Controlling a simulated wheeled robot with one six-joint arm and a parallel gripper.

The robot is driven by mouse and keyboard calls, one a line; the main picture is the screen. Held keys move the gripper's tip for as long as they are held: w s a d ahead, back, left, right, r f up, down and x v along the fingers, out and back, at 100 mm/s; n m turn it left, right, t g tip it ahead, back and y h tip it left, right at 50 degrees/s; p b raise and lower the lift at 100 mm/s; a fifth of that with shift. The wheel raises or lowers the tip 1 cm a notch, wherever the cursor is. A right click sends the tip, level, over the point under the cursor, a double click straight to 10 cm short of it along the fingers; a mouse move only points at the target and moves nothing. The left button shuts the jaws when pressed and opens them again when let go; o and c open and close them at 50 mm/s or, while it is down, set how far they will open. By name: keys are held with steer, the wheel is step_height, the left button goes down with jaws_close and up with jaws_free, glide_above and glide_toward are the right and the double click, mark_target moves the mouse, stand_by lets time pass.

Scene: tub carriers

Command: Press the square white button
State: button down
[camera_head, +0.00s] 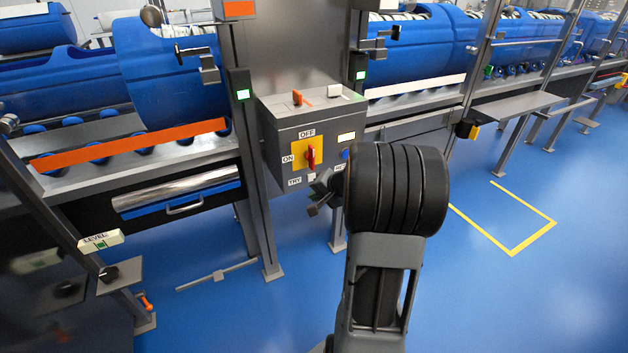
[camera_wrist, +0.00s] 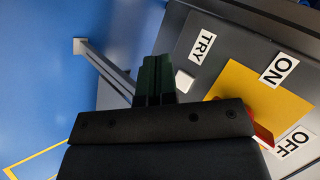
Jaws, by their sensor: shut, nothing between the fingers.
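A grey control box (camera_head: 300,140) stands in the middle of the head view. A small square white button (camera_head: 312,177) sits low on its front beside the TRY label; it also shows in the wrist view (camera_wrist: 184,82), just right of the fingers. Another white block (camera_head: 334,90) lies on top of the box. My gripper (camera_head: 319,190) is just below the TRY button, partly hidden by my arm. In the wrist view my gripper (camera_wrist: 157,70) has its dark green fingers together and empty. I cannot tell whether they touch the box.
A red rotary switch (camera_head: 311,156) on a yellow plate sits above the button. A blue button (camera_head: 345,154) is partly hidden by my arm. An orange-handled lever (camera_head: 297,97) stands on the box top. Posts flank the box; blue floor is open at right.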

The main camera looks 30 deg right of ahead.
steer(key=s+a+r+n+g+y, duration=0.1)
steer(key=a+n, duration=0.1)
steer(key=a, duration=0.3)
steer(key=s+a+r+n+g, duration=0.1)
steer(key=s+a+n, duration=0.1)
steer(key=a, duration=0.3)
steer(key=s+a+r+n+g+h, duration=0.1)
steer(key=s+a+n+g+h, duration=0.3)
steer(key=s+a+n, duration=0.3)
steer(key=s+a, duration=0.3)
steer(key=s, duration=0.3)
steer(key=shift+r+n, duration=0.3)
steer(key=shift+n, duration=0.1)
steer(key=shift+s, duration=0.2)
